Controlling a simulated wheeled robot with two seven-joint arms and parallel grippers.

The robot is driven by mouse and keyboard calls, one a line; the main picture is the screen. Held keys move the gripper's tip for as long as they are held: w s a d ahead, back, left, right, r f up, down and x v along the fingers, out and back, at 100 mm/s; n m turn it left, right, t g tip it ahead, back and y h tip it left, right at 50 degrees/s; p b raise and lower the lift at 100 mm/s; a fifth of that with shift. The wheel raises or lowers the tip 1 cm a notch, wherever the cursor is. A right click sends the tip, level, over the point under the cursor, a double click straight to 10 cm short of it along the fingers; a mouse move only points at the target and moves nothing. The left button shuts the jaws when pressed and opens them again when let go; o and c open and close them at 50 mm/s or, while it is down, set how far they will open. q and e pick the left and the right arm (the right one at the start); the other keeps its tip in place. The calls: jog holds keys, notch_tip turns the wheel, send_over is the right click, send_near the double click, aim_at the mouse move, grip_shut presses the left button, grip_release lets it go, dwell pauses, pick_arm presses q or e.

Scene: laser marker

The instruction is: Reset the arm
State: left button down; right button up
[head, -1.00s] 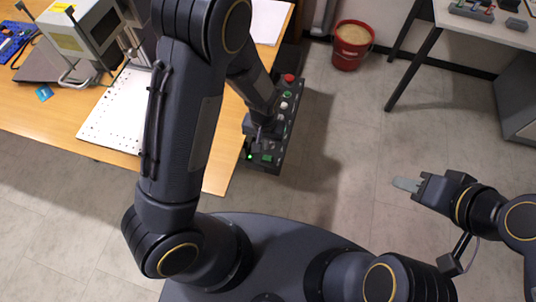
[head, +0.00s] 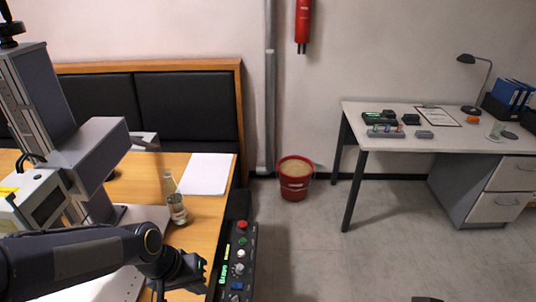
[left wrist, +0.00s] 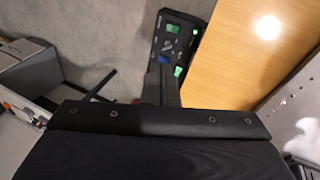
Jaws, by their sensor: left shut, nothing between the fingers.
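My left arm comes in from the left, low over the wooden table. Its gripper (head: 198,272) is shut and empty, just left of the black control box (head: 238,262) at the table's right edge. Whether it touches the box is not clear. The box has a red button on top, knobs and green lit displays; its lower end leaves the picture. In the left wrist view, the shut fingers (left wrist: 165,85) point toward the box (left wrist: 176,42). Only a dark sliver, likely of my right gripper, shows at the bottom edge of the head view; its fingers are hidden.
The laser marker (head: 95,160) stands on the table (head: 205,215) at the left, with a bottle (head: 175,200) and white paper (head: 207,173) nearby. A red bucket (head: 295,184) is on the floor by the wall. A white desk (head: 390,140) stands right. Floor between is clear.

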pick_arm(q)
jog(key=s+a+r+t, duration=0.4)
jog(key=s+r, duration=0.5)
jog(key=s, duration=0.3)
jog(key=shift+a, duration=0.35)
jog(key=shift+n, duration=0.3)
